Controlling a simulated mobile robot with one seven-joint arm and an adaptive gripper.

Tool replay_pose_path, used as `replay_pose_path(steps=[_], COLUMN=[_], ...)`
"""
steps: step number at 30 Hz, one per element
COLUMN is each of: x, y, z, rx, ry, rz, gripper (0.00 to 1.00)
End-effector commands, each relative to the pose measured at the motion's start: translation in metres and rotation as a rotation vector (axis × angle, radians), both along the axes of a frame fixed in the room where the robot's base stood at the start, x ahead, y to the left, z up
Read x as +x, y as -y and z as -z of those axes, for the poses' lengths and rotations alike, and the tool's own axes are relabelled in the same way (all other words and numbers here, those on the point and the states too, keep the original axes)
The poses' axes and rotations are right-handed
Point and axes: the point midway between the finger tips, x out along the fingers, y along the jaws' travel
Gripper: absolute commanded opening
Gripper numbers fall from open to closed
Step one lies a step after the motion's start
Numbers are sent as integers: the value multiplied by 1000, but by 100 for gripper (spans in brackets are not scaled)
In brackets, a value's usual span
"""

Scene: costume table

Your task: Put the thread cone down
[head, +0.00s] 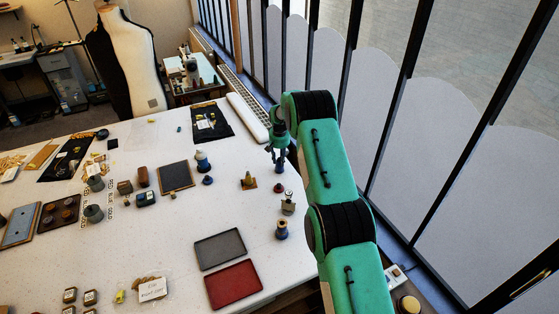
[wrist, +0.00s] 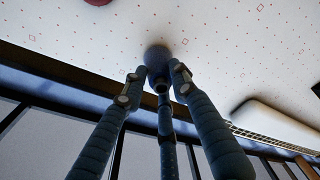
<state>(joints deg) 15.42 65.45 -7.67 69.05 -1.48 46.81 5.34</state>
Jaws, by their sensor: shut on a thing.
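My gripper (wrist: 158,75) is shut on the thread cone (wrist: 157,53), which shows in the wrist view as a dark blue-grey rounded shape between the fingertips. The fingers hide part of it. In the head view my gripper (head: 280,160) points down near the right edge of the white table (head: 130,235). The held cone is small and hard to make out there. In the wrist view it appears against the table's edge. I cannot tell whether it touches the tabletop.
A small red item (head: 279,188), a yellow cone-shaped piece (head: 249,183), a metallic piece (head: 288,204) and a blue spool (head: 281,231) stand near my gripper. Grey (head: 220,249) and red (head: 233,285) trays lie at the front. A white roll (head: 247,117) lies along the far right edge.

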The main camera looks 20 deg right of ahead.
Motion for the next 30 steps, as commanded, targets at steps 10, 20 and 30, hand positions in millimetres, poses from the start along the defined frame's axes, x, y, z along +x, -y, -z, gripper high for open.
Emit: replay_pose_path(steps=[10, 20, 30], x=[0, 0, -2], y=[0, 0, -1], z=[2, -3, -33], rx=[0, 0, -1], ry=[0, 0, 2], rz=[0, 0, 0], gripper=[46, 46, 46])
